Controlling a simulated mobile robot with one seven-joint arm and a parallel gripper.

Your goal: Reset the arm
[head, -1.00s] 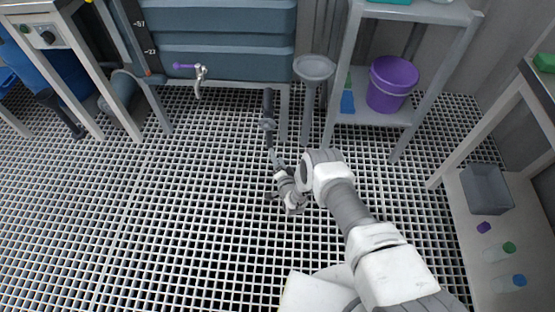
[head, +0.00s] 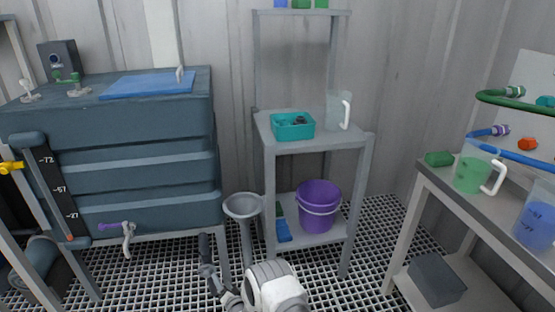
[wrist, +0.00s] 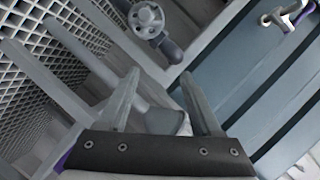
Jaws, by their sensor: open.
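My gripper (wrist: 160,73) is open in the wrist view, its two grey fingers apart with nothing clamped between them. A pale grey object shows behind the gap; I cannot tell what it is. In the head view my white and grey arm enters at the bottom centre, in front of the tank and the shelf stand. In the wrist view a round valve wheel (wrist: 147,18) on a dark pipe lies beyond the fingertips, and the blue-grey tank (wrist: 250,75) fills the right side.
The tank (head: 150,170) stands left. A grey funnel (head: 242,206) stands beside the shelf stand (head: 290,142), which holds a teal bin (head: 292,126), a clear jug (head: 337,112) and a purple bucket (head: 318,207). A bench (head: 440,190) with jugs is at right. The floor is open grating.

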